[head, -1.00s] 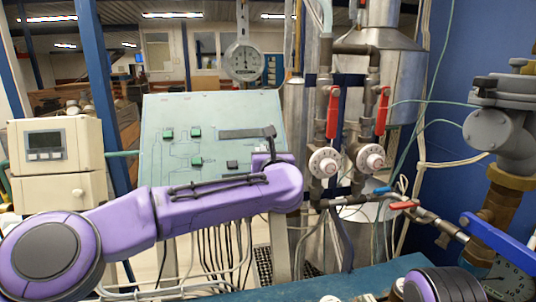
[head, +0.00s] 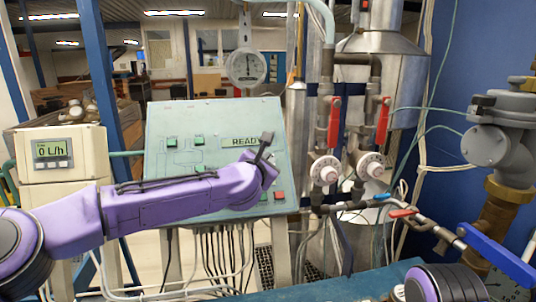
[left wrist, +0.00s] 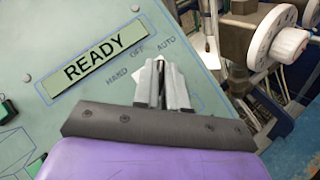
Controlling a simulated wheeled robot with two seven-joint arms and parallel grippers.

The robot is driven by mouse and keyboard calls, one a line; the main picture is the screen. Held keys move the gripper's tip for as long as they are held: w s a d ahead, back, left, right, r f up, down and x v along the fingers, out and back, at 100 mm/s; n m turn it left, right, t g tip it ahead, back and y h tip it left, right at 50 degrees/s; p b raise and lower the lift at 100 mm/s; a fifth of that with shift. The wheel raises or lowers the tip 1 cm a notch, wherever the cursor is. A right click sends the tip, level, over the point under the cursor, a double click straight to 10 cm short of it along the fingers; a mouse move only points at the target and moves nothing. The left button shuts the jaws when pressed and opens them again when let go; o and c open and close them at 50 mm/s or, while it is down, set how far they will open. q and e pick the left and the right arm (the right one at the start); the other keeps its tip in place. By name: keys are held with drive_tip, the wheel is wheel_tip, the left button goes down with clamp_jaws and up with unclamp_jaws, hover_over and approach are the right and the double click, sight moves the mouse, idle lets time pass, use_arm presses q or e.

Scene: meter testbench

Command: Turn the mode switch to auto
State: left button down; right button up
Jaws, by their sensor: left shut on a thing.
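The mode switch sits on the pale green panel (head: 165,125), by the labels HAND, OFF and AUTO. My left gripper (left wrist: 162,82) is shut on the switch, which is mostly hidden between the fingers; a small pale tip shows there in the left wrist view. The fingers and this tip point up towards AUTO (left wrist: 166,46). In the head view my left gripper (head: 265,146) is at the right part of the panel and the switch is hidden. The panel display (left wrist: 98,61) reads READY and is lit green. My right gripper is not in view.
A cream flow meter (head: 55,155) at the left reads 0 L/h. Red and green buttons (head: 272,195) are low on the panel. Valves with red handles (head: 334,120) and round dials (head: 325,170) stand just right of the panel. Free floor shows behind.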

use_arm(q)
drive_tip(key=shift+m, duration=0.4)
drive_tip(key=c, duration=1.2)
unclamp_jaws()
drive_tip(key=shift+w, duration=0.1)
drive_tip(key=shift+s+a, duration=0.15)
drive_tip(key=shift+s, duration=0.25)
drive_tip(key=b+v, duration=0.4)
drive_tip(key=v, duration=0.5)
drive_tip(key=shift+s+a+r, duration=0.2)
drive_tip(key=shift+s, duration=0.05)
